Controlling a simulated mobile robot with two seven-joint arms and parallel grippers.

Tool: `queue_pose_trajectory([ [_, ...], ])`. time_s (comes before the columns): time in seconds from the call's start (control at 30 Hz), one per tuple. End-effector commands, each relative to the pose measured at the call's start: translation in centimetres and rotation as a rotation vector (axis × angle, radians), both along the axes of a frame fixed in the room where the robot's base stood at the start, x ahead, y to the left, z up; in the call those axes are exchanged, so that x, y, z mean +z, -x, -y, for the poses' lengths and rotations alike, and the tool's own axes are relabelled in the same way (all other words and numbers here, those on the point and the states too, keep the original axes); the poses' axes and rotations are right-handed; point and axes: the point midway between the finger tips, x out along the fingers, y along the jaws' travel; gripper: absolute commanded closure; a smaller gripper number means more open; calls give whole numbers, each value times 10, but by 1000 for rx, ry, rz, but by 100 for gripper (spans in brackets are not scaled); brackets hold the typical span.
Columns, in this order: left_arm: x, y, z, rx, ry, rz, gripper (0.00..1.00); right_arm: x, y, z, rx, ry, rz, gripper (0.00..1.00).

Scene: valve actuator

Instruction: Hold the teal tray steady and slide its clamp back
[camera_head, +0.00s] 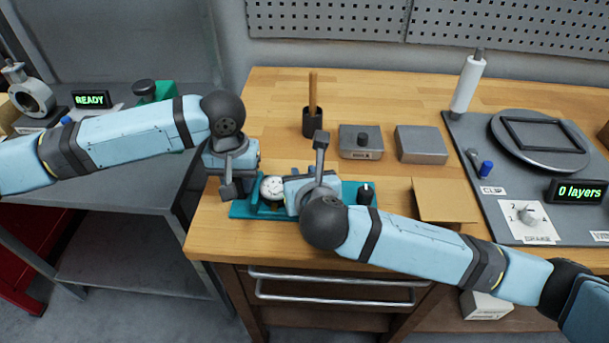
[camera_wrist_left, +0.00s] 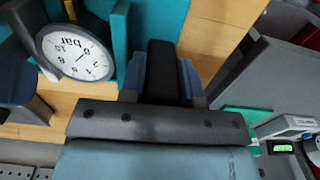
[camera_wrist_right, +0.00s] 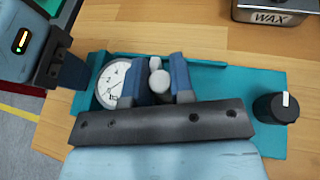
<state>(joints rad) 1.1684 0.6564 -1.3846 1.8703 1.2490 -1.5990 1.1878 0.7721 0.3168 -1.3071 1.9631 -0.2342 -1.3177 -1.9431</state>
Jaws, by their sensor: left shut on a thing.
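The teal tray (camera_head: 240,209) lies on the wooden table near its front left edge and also shows in the right wrist view (camera_wrist_right: 240,85). A round white pressure gauge (camera_wrist_left: 75,52) sits in its left part. My left gripper (camera_head: 230,190) is shut on a black grip (camera_wrist_left: 162,70) at the tray's left end. My right gripper (camera_wrist_right: 157,88) is over the tray, right of the gauge. Its fingers stand apart on either side of a grey metal clamp part (camera_wrist_right: 158,78); contact is hard to tell. My right wrist hides the clamp in the head view.
A black knob (camera_wrist_right: 276,108) stands at the tray's right end. A WAX box (camera_head: 361,142), a grey block (camera_head: 421,145) and a dark cup with a stick (camera_head: 312,122) stand behind. A cardboard piece (camera_head: 444,200) lies to the right. The table's front edge is close.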

Motion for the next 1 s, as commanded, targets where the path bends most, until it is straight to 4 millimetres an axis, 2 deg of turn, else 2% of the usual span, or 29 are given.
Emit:
queue_pose_trajectory([
  [0.17, -5, 3, 0, -3, -3, -9, 100, -1, 0, 2, -1, 0, 0, 100],
  [0.4, -5, 3, 0, -2, -3, -9, 100, -1, -1, 40, -4, 4, 1, 100],
  [0.5, -5, 3, 0, -1, -4, -9, 100, -1, -1, 49, -2, 2, 1, 100],
  [0.83, -5, 2, 0, -1, -4, -9, 100, -1, -1, 52, -3, 1, 1, 100],
  [0.87, -5, 2, 0, -1, -4, -9, 100, 0, -1, 52, -3, 1, 1, 71],
  [0.93, -5, 2, 0, -1, -4, -9, 100, -1, -1, 52, -2, 0, 1, 55],
  [1.0, -5, 2, 0, -1, -4, -9, 100, -1, -1, 52, -2, 0, 1, 52],
])
